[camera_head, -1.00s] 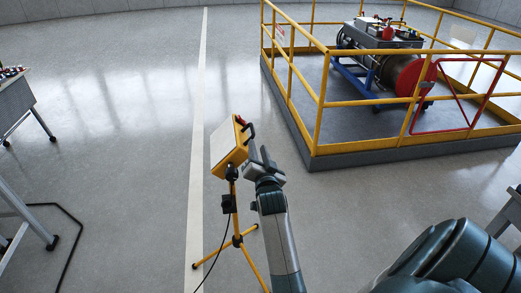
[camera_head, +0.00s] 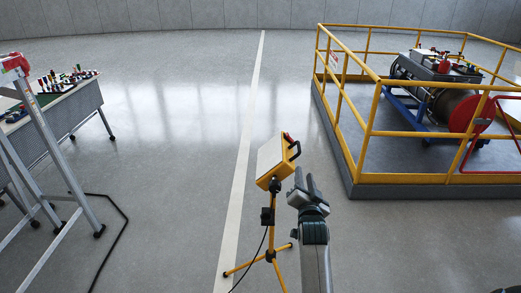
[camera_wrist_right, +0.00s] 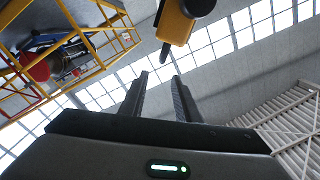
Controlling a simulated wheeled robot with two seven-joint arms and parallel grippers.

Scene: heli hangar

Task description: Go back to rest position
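My right gripper (camera_head: 306,181) is raised near the lower middle of the head view, fingers pointing up and away. It is open and empty; in the right wrist view a gap shows between its two dark fingers (camera_wrist_right: 160,78). A yellow work lamp (camera_head: 273,162) on a yellow tripod stands just left of the gripper in the head view. Part of the lamp also shows at the top of the right wrist view (camera_wrist_right: 177,22). I cannot tell whether lamp and gripper are close in depth; no contact is visible. My left gripper is out of view.
A yellow railing (camera_head: 368,130) encloses a platform with an engine (camera_head: 448,100) at the right. A table (camera_head: 60,118) with small items and a stepladder (camera_head: 57,145) stand at the left. A cable runs down by the tripod. The middle floor is clear.

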